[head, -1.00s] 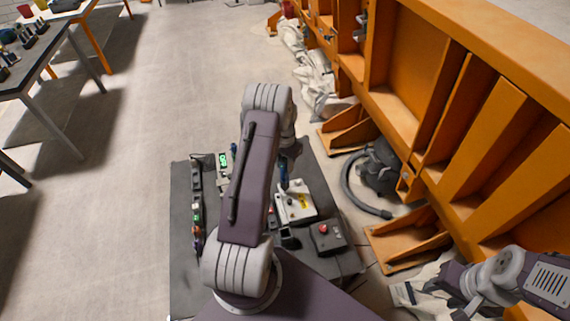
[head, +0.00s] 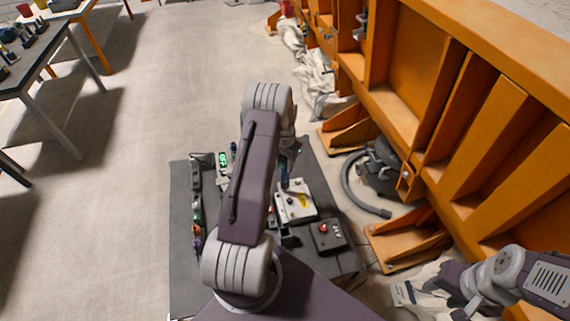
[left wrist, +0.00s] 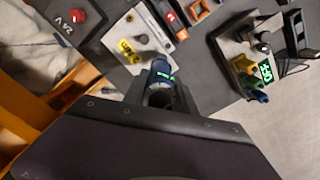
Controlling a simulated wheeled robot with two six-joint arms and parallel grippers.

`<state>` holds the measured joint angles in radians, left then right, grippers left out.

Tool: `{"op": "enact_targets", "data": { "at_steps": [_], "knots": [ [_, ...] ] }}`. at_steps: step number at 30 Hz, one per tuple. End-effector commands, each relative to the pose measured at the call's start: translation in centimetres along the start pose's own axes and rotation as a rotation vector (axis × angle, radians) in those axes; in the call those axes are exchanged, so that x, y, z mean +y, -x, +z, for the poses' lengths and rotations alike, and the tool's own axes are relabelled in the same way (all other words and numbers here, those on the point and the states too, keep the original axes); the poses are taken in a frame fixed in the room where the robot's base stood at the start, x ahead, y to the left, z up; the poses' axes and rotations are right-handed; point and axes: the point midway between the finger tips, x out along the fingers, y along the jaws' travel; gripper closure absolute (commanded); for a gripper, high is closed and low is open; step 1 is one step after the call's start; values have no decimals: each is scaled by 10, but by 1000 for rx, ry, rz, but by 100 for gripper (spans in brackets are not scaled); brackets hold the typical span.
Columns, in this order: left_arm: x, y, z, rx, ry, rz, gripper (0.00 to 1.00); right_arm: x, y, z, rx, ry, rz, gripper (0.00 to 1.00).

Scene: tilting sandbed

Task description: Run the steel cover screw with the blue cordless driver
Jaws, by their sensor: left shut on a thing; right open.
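The blue cordless driver (left wrist: 162,68), with a small green readout, is between the jaws of my left gripper (left wrist: 160,92) in the left wrist view. The gripper is shut on it. In the head view part of the driver (head: 284,178) shows beside my left arm, which hides the left jaws. The driver is over or beside a pale panel (head: 304,213) with a yellow mark, also in the left wrist view (left wrist: 112,40). I cannot make out the steel cover screw or whether the driver touches it. My right gripper (head: 472,303) is open at the lower right, away from the bench.
A box with a red button (head: 326,236) stands right of the panel. A unit with a green display (head: 224,160) and a row of small items (head: 197,215) lie to the left on the dark bench top (head: 181,262). An orange steel frame (head: 450,120) rises at right.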

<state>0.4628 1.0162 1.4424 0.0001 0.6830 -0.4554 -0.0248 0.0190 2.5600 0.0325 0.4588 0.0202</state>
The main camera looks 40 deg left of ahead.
Motion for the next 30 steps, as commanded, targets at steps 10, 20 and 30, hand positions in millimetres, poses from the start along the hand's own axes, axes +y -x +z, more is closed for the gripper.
{"op": "enact_targets", "data": {
  "at_steps": [10,20,30],
  "knots": [
    [0,-4,0,1,0,0,100,0,-3,0,0,0,0,56],
    [0,-8,0,0,0,0,100,0,-6,1,0,0,0,56],
    [0,-8,0,0,0,0,100,0,-6,1,0,0,0,56]
  ]
}}
